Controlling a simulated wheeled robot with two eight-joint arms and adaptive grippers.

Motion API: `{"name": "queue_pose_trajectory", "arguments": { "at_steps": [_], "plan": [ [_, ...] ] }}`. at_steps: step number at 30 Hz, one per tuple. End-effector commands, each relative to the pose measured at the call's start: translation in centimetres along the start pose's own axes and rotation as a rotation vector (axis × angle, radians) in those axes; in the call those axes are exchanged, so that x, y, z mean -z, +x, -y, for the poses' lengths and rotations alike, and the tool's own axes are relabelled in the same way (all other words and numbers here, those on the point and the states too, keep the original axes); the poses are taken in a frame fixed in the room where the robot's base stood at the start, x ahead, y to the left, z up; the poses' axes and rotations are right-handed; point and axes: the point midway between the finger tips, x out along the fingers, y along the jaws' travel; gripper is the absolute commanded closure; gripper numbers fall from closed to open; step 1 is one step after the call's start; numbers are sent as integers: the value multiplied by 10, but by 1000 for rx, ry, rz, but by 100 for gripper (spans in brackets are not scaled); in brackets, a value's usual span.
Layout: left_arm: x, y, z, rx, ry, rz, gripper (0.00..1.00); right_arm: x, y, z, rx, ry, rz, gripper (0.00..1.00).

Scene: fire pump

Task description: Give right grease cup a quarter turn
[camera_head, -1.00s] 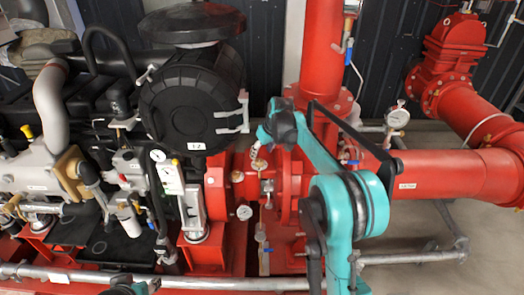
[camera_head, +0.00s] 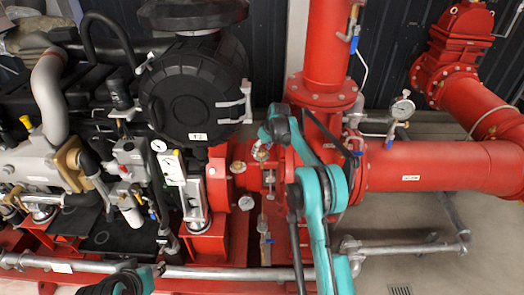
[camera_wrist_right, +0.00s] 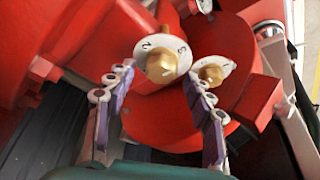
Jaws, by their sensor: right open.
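Two brass grease cups sit on the red pump housing. In the head view the right grease cup (camera_head: 261,153) is just below my right gripper (camera_head: 268,141), and the left grease cup (camera_head: 238,167) is lower left. The wrist view shows a nearer brass cup (camera_wrist_right: 168,62) on a white marked disc, and another brass cup (camera_wrist_right: 211,74) to its right. My right gripper (camera_wrist_right: 157,88) is open and empty; its fingertips point toward the nearer cup, one either side of it in the picture. Contact cannot be told. Only part of my left arm shows at the bottom; its fingers do not.
A pressure gauge (camera_head: 246,203) is below the cups. A small valve (camera_head: 263,225) hangs to its right. The black round housing (camera_head: 190,100) stands upper left, and the large red vertical pipe (camera_head: 325,50) rises behind my right arm. Grey pipe (camera_head: 225,272) runs along the front.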

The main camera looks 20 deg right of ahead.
Motion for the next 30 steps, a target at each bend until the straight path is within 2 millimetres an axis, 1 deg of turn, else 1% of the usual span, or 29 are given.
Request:
{"name": "queue_pose_trajectory", "arguments": {
  "at_steps": [7, 8, 9, 11, 12, 13, 14, 23, 30],
  "plan": [
    [0, 0, 0, 0, 0, 0, 60, 0, 1, 0, 0, 0, 0, 47],
    [0, 0, 0, 0, 0, 0, 60, 0, 1, 0, 0, 0, 0, 50],
    [0, 0, 0, 0, 0, 0, 60, 0, 1, 0, 0, 0, 0, 60],
    [0, 0, 0, 0, 0, 0, 60, 0, 1, 0, 0, 0, 0, 76],
    [0, 0, 0, 0, 0, 0, 60, 0, 1, 0, 0, 0, 0, 87],
    [0, 0, 0, 0, 0, 0, 60, 0, 1, 0, 0, 0, 0, 95],
    [0, 0, 0, 0, 0, 0, 60, 0, 1, 0, 0, 0, 0, 97],
    [1, -1, 0, 0, 0, 0, 60, 0, 1, 0, -9, 20, 0, 97],
    [3, -4, 0, 0, 0, 0, 60, 1, 0, 2, -54, 125, 0, 97]
  ]
}}
